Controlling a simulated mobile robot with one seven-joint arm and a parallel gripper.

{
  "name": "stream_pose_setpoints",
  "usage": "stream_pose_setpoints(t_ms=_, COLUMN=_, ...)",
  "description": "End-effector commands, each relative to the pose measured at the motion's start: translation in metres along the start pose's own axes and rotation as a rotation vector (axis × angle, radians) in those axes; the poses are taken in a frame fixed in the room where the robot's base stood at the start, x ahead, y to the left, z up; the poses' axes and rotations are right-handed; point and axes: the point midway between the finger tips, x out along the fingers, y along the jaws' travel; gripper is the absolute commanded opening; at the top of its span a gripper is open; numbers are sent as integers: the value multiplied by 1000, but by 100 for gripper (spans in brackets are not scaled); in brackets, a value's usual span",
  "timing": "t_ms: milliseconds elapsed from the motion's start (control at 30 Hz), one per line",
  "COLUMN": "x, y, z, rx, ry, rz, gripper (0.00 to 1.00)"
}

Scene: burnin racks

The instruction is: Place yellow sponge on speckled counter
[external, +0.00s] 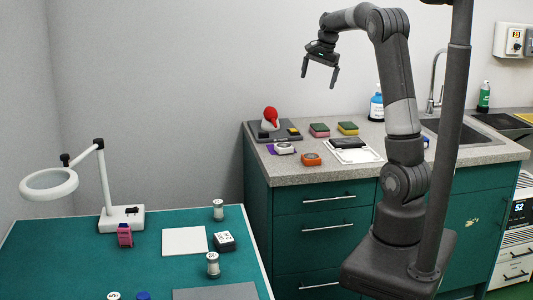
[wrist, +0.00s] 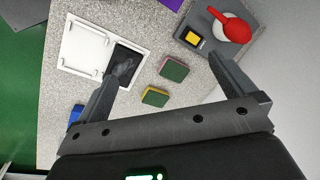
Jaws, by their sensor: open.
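The yellow sponge (external: 348,128) with a green top lies on the speckled counter (external: 300,173), towards the wall. In the wrist view the yellow sponge (wrist: 155,97) lies between my fingers, nearer the palm. A pink sponge (external: 319,130), also green-topped, lies just left of it in the external view. The pink sponge also shows in the wrist view (wrist: 173,69), near the line between my fingertips. My gripper (external: 320,80) is open and empty, pointing down, well above the counter. The speckled counter shows in the wrist view (wrist: 105,100) too.
A grey platform (external: 266,137) with a red-and-white item stands at the counter's left end. A white tray (external: 352,157) with a dark item, an orange item (external: 311,159) and a blue bottle (external: 376,107) are nearby. The sink (external: 452,131) lies right. A green table (external: 70,250) stands front left.

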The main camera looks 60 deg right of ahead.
Motion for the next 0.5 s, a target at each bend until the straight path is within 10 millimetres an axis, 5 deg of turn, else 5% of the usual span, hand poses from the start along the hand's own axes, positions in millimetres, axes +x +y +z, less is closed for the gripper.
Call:
stream_pose_setpoints(t_ms=100, x=-16, y=10, z=58, rx=-185, ry=-3, rz=-39, gripper=100)
stream_pose_setpoints(t_ms=500, x=-34, y=83, z=222, rx=-828, ry=50, rz=-139, gripper=100)
